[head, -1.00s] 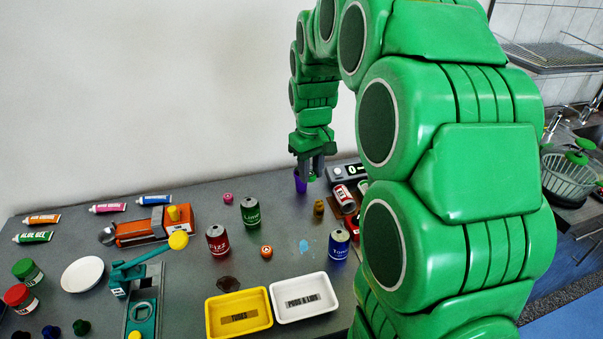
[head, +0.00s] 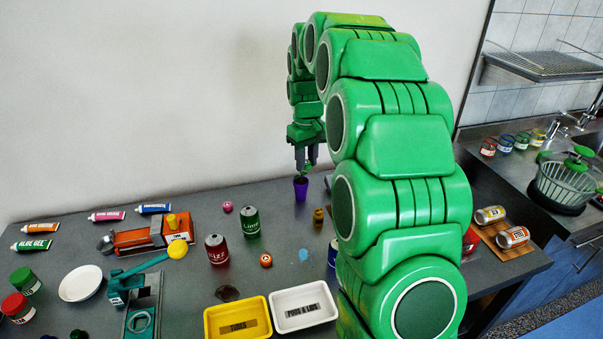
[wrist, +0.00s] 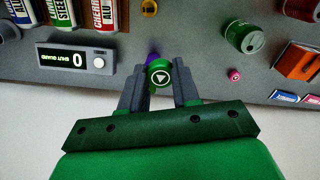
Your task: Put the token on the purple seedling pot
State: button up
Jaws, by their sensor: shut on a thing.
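The purple seedling pot (head: 300,189) stands upright on the grey table near the back wall, with something green at its top. My gripper (head: 306,166) points down just above it. In the wrist view the gripper (wrist: 160,80) is shut on the token (wrist: 159,73), a green disc with a white ring and triangle mark. The purple pot (wrist: 152,58) peeks out behind the token and is mostly hidden. I cannot tell how large the gap between token and pot is.
A red can (head: 216,250), a green can (head: 250,222) and a small pink item (head: 227,207) stand left of the pot. A brass-coloured piece (head: 318,217) stands close on its right. Yellow (head: 262,333) and white (head: 331,318) trays lie in front.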

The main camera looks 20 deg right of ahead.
send_near(301, 181)
jog(key=shift+s+f, duration=0.75)
jog(key=shift+s, duration=0.15)
jog(key=shift+w+f, duration=0.75)
jog(key=shift+f, duration=0.15)
jog(key=shift+w+f, duration=0.1)
jog(key=shift+f, duration=1.5)
jog(key=shift+f, duration=0.1)
jog(key=o, duration=1)
notch_tip(301, 181, up, 12)
